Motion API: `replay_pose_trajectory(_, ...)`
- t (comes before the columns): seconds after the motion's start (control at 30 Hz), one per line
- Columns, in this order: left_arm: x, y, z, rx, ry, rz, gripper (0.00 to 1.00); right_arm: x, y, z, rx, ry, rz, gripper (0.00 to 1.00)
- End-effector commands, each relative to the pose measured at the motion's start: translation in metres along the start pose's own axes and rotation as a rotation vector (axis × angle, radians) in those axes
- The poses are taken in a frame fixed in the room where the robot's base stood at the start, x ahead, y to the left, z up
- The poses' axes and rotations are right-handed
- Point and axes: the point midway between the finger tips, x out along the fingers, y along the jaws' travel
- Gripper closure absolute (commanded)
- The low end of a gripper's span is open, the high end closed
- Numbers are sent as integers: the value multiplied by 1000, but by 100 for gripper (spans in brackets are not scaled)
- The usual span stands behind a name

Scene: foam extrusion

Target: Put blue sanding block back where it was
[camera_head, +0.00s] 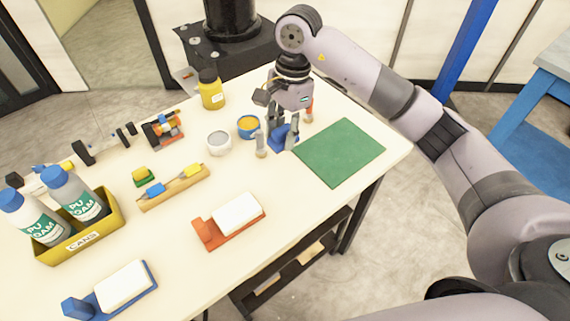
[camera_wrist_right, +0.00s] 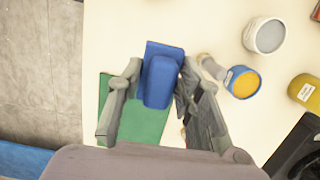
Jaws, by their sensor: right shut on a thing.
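The blue sanding block (camera_head: 285,134) is between the fingers of my right gripper (camera_head: 278,146), at the far side of the table, just left of the green mat. In the right wrist view the block (camera_wrist_right: 160,82) shows a flat blue plate with a raised grip, and the fingers of my right gripper (camera_wrist_right: 158,90) are shut on its sides. The green mat (camera_head: 340,152) lies flat and bare; part of it (camera_wrist_right: 150,122) shows below the block in the wrist view. I cannot tell whether the block touches the table. My left gripper is out of view.
A blue-rimmed cup (camera_head: 248,127) and a grey-filled cup (camera_head: 219,143) stand close left of my right gripper. A yellow bottle (camera_head: 211,90) stands behind. An orange-backed float (camera_head: 212,233), wooden rack (camera_head: 177,190) and yellow can crate (camera_head: 80,244) are nearer. An orange-red item (camera_head: 309,109) is behind the gripper.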

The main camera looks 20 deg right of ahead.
Motion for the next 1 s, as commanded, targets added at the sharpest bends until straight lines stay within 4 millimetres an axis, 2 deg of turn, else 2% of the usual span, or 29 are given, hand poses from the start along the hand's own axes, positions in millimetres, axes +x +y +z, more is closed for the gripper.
replay_pose_trajectory(0.13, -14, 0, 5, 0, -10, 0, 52, 38, 1, -6, 4, -2, 7, 89)
replay_pose_trajectory(0.3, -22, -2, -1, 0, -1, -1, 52, 74, 1, -11, 1, -1, 3, 89)
replay_pose_trajectory(0.5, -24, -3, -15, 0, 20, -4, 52, 91, -1, -14, 0, -1, -1, 89)
replay_pose_trajectory(0.8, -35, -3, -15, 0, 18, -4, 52, 128, 0, -20, 0, -2, 2, 89)
replay_pose_trajectory(1.0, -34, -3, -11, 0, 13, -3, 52, 132, -1, -21, -1, 1, -2, 89)
